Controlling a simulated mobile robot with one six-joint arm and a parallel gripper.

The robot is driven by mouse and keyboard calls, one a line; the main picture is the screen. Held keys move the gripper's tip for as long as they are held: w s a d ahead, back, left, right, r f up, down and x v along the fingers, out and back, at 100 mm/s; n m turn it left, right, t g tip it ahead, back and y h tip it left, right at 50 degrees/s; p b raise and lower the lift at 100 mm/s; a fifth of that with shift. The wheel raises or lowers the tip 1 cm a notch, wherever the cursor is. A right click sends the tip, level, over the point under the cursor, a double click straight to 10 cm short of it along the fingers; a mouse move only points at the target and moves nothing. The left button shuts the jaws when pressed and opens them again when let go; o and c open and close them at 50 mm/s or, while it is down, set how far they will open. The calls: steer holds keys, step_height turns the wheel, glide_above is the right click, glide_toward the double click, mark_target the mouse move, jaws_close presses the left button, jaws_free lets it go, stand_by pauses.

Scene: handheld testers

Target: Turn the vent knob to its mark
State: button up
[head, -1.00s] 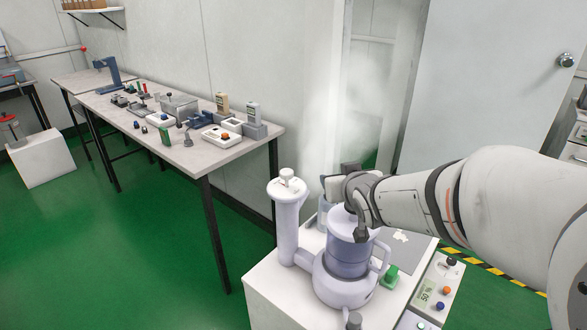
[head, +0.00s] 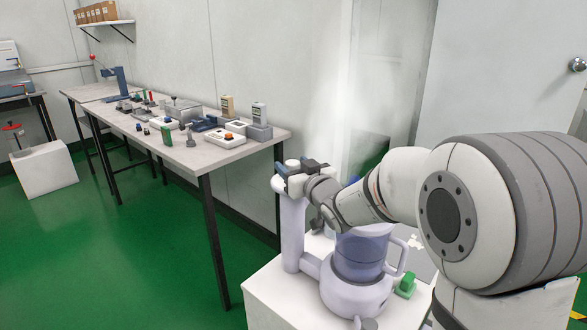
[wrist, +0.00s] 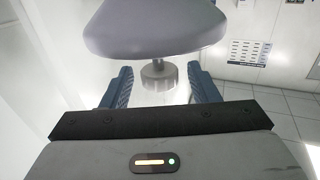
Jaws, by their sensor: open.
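The vent knob is a small pale ribbed knob under a lavender head in the wrist view (wrist: 158,75). In the head view, the lavender column (head: 291,235) of the machine rises at the left of its body (head: 355,297), and its top is partly hidden by my gripper (head: 297,170). My gripper is open, with its blue-grey fingers on either side of the knob in the wrist view and a visible gap on both sides. I cannot make out the mark in either view.
The machine stands on a white cabinet (head: 262,290) with a green block (head: 405,285) at its right. A long table (head: 225,155) with several testers stands to the left. Pale haze hangs by the wall behind.

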steer(key=shift+w+a, duration=0.25)
steer(key=shift+w, duration=0.25)
steer(key=c, duration=1)
